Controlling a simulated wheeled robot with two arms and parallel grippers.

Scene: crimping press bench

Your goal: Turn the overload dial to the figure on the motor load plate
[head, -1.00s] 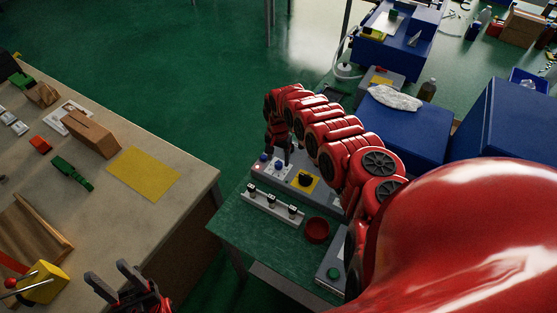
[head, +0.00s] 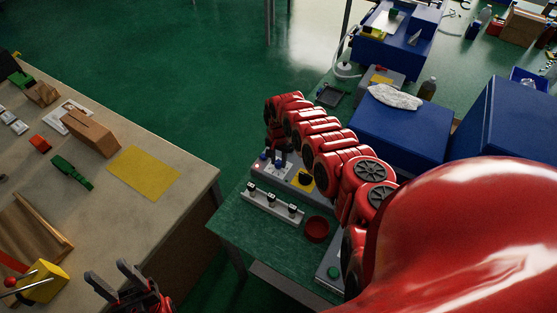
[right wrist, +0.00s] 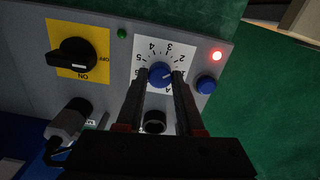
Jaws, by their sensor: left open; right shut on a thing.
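The overload dial (right wrist: 160,74) is a blue knob on a white scale plate (right wrist: 150,50) with the figures 2, 3, 4 and 5, seen upside down in the right wrist view. My right gripper (right wrist: 166,78) is shut on this knob, with one finger on each side. The knob's pointer is too small to read. In the head view my right gripper (head: 279,157) reaches down onto the grey control panel. My left gripper (head: 106,268) is open and empty beside the beige table. I cannot make out the motor load plate in these views.
A lit red lamp (right wrist: 217,55) and a blue button (right wrist: 205,84) sit close beside the dial. A black rotary switch (right wrist: 75,55) on yellow and a grey plug (right wrist: 70,120) are on its other side.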

